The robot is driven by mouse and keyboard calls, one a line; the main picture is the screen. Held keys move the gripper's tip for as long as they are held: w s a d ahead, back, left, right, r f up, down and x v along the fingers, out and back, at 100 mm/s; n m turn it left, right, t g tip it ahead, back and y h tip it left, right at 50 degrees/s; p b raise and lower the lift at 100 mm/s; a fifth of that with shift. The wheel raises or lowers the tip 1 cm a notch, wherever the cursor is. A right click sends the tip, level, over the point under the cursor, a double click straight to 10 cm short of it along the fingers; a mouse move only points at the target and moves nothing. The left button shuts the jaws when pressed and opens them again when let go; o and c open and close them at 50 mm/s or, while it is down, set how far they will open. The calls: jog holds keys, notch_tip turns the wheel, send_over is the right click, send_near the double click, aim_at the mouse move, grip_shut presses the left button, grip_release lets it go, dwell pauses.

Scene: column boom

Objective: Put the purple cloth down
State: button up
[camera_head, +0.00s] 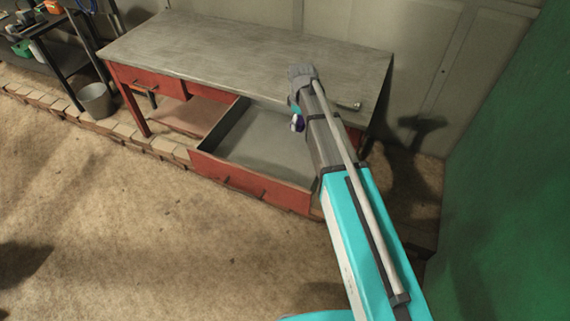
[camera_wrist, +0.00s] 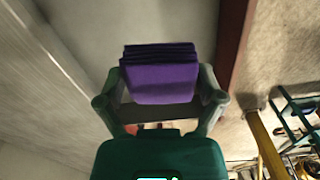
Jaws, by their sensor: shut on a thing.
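The purple cloth (camera_wrist: 160,80) is a folded, layered bundle held between the two fingers of my gripper (camera_wrist: 161,84), which is shut on it. In the head view only a small purple bit of the cloth (camera_head: 298,123) shows beside my arm. My arm hides most of the gripper there. The cloth appears to be above the open grey-lined drawer (camera_head: 262,133) of the red workbench. The wrist view shows a grey surface behind the cloth, with a dark red edge (camera_wrist: 232,45) to its right. I cannot tell the height of the cloth over the drawer.
The workbench's grey top (camera_head: 220,48) is mostly bare. The open drawer's visible floor is empty. A bucket (camera_head: 96,100) stands left of the bench, near a dark shelf with tools. A green wall (camera_head: 515,190) stands at the right. The sandy floor in front is clear.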

jog(key=shift+a, duration=0.1)
jog(key=n+b, duration=0.2)
jog(key=b, duration=1.5)
send_over(284, 163)
notch_tip(284, 163, down, 17)
notch_tip(284, 163, down, 6)
jog(key=b, duration=0.6)
jog(key=shift+f, duration=0.1)
jog(key=shift+f+b, duration=1.85)
jog(key=shift+b, duration=0.1)
